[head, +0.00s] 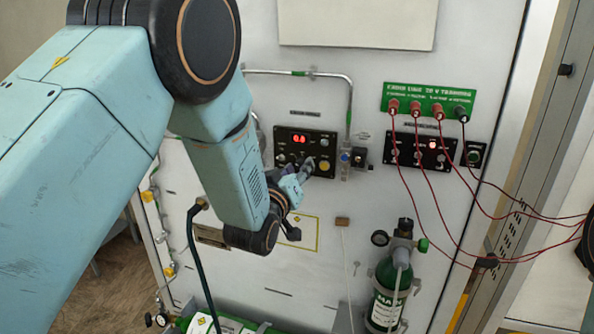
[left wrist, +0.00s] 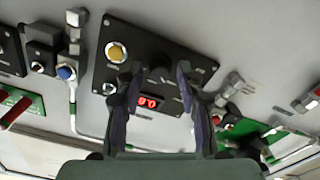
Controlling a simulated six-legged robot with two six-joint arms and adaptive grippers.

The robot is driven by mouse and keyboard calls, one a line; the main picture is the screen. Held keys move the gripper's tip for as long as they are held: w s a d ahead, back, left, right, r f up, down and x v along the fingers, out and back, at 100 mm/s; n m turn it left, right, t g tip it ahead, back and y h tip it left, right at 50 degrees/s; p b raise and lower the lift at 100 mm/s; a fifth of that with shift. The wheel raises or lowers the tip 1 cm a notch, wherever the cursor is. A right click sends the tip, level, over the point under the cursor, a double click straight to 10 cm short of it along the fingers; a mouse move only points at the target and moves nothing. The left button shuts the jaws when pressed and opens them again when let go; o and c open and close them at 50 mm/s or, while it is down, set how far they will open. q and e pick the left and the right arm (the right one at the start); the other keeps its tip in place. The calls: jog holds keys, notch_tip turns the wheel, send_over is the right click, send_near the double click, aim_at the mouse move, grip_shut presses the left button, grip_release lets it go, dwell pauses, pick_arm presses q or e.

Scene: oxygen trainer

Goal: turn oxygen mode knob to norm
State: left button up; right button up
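The black control panel (head: 318,143) with a red display (head: 299,139) is on the white board. It fills the middle of the left wrist view (left wrist: 172,50), upside down, with its display (left wrist: 148,102) lit. A dark knob (left wrist: 160,75) on this panel lies between my fingertips in that view. Its label and pointer cannot be read. My left gripper (head: 302,176) is at the panel's lower edge. In the left wrist view the gripper (left wrist: 159,68) has its two fingers apart on either side of the knob; contact cannot be told. My right gripper is not in view.
A yellow button (left wrist: 116,51) sits beside the knob. A blue-capped valve (head: 345,157) and pipe (head: 349,105) are right of the panel. A second black panel (head: 420,151), red cables (head: 403,165) and a green cylinder (head: 388,295) are farther right.

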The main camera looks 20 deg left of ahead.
pick_arm(q)
jog(key=shift+o, duration=0.2)
jog(key=s, duration=1.2)
jog(key=shift+a, duration=0.2)
